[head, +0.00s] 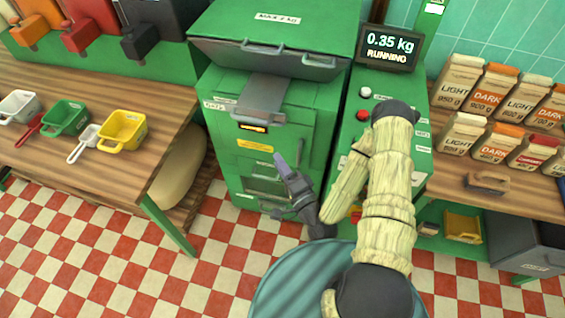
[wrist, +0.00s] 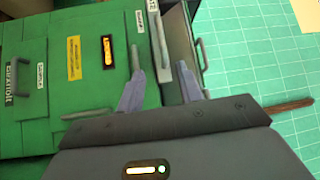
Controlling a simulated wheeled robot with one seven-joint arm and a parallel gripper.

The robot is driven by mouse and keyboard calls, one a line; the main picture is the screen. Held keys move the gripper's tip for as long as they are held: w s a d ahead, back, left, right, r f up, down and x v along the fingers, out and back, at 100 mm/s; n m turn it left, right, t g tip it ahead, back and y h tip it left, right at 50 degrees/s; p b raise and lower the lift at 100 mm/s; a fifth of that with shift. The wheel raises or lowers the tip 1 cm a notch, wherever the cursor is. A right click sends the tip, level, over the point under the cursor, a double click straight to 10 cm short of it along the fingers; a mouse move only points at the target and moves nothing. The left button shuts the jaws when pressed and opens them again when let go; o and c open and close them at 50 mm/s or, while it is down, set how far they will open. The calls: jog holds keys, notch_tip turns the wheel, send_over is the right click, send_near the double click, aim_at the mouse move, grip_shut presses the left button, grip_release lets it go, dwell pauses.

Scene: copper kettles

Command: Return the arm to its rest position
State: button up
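My gripper (head: 283,168) is in front of the lower part of the green machine (head: 310,130), its fingers pointing up and left. In the wrist view my gripper (wrist: 159,66) has its two purple-grey fingers apart, with nothing held between them. The machine's green front and a grey handle show beyond the fingers. My arm, in a pale ribbed sleeve, is bent, coming from the bottom right of the head view. I cannot tell the exact gap between the gripper and the machine.
A display (head: 389,47) reads 0.35 kg RUNNING. Scoops, including a yellow one (head: 122,131), sit on the left table (head: 150,88). Several coffee bags, one marked DARK (head: 494,88), stand on the right table (head: 510,207). Checkered floor (head: 225,235) is open between table and machine.

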jog(key=shift+s+d, duration=0.15)
jog(key=shift+s, duration=0.25)
dwell(0.3)
